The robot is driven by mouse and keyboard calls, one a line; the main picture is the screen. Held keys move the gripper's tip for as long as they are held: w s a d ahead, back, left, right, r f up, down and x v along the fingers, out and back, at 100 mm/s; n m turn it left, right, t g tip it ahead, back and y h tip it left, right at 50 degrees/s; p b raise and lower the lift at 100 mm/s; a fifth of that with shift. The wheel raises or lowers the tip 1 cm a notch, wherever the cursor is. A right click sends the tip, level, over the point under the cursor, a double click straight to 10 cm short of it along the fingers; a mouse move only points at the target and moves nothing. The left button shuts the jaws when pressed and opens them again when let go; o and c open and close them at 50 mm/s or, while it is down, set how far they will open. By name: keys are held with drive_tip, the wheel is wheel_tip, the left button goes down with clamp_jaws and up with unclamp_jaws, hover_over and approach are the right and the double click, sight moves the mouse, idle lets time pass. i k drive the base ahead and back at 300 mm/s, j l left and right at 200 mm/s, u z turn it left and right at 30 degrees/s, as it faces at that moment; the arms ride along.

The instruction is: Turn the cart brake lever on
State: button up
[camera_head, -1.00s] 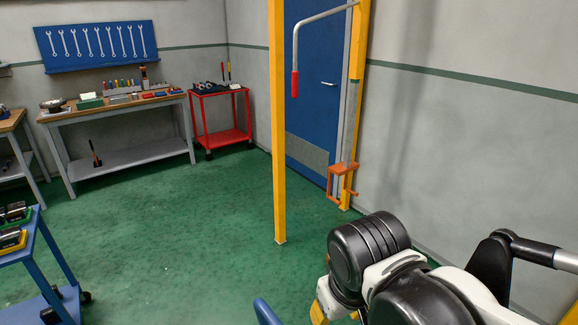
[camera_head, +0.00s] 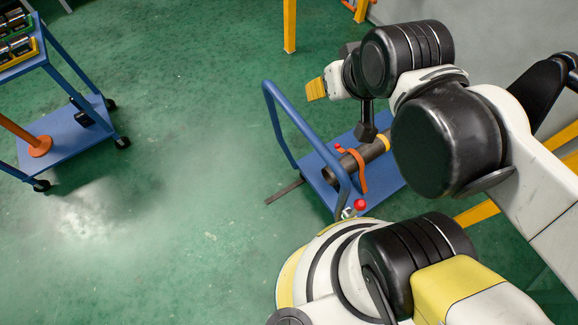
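A blue cart (camera_head: 313,182) with a tubular handle (camera_head: 292,113) stands near the middle, partly hidden behind my arm. A red ball knob (camera_head: 360,205) shows low at the cart's near edge, close to my base. A smaller red knob (camera_head: 337,147) shows by the far side of the handle. I cannot tell for certain which knob belongs to the brake lever. My gripper appears to be the yellow-tipped end (camera_head: 316,89) of my arm, above and beyond the cart handle, apart from both knobs. Its finger opening cannot be made out.
A dark pipe (camera_head: 351,165) with an orange strap (camera_head: 356,171) lies on the cart. A second blue cart (camera_head: 70,139) stands at left. A yellow post (camera_head: 290,25) stands at the back. The green floor between the carts is clear.

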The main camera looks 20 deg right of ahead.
sight(360, 205)
drive_tip(key=k+l, duration=0.15)
drive_tip(key=k, duration=0.2)
drive_tip(key=k+l, duration=0.1)
drive_tip(key=k, duration=0.25)
drive_tip(key=k+j+u, duration=0.15)
drive_tip(key=j, duration=0.15)
drive_tip(key=k+j+u, duration=0.15)
drive_tip(key=j, duration=0.2)
drive_tip(key=j+u, duration=0.1)
drive_tip(key=j, duration=0.2)
